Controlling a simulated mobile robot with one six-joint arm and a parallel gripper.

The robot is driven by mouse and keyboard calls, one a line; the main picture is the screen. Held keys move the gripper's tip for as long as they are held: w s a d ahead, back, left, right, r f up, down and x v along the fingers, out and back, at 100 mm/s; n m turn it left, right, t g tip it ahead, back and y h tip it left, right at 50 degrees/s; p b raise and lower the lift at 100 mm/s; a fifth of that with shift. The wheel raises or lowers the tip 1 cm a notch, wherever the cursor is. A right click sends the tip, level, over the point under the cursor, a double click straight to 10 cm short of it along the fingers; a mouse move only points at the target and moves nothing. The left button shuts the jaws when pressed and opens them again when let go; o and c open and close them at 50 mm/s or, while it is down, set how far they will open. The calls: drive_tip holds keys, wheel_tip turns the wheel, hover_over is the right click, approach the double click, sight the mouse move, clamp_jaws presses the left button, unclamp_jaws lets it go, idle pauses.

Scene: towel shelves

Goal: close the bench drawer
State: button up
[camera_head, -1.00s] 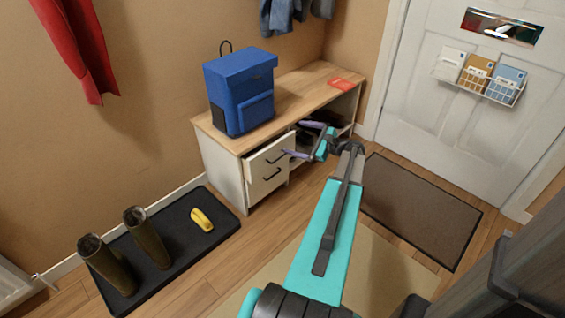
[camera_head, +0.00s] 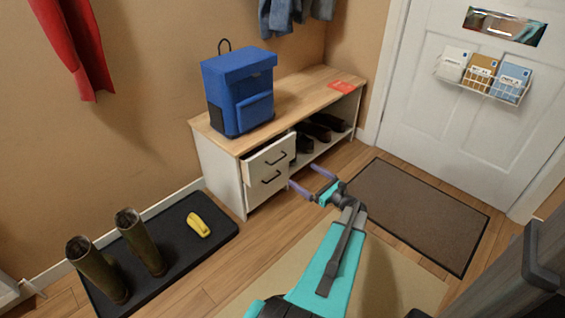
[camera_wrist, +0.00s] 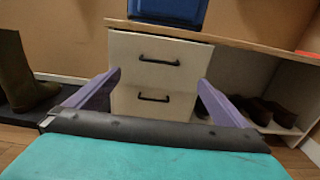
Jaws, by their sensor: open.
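The white bench (camera_head: 215,168) has two stacked drawers with dark handles. The top drawer (camera_head: 266,160) sticks out a little from the bench, with a narrow gap above its front. The lower drawer (camera_head: 267,184) looks flush. My gripper (camera_head: 303,177) is open and empty, in front of the drawers and to their right, apart from them. In the wrist view, the top drawer (camera_wrist: 180,73) and lower drawer (camera_wrist: 155,112) are straight ahead between the purple fingers (camera_wrist: 159,77). The top front looks wider than the lower one there.
A blue backpack (camera_head: 238,92) stands on the bench top. Dark shoes (camera_head: 318,131) sit in the open shelf right of the drawers. A black tray (camera_head: 185,255) with boots (camera_head: 140,240) and a yellow object (camera_head: 198,225) lies at left. The floor before the drawers is clear.

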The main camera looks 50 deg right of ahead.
drive_tip(key=shift+w, duration=0.1)
drive_tip(key=b, duration=0.3)
approach(274, 155)
drive_tip(key=w, duration=0.4)
drive_tip(key=shift+w+d, duration=0.25)
drive_tip(key=shift+w, duration=0.05)
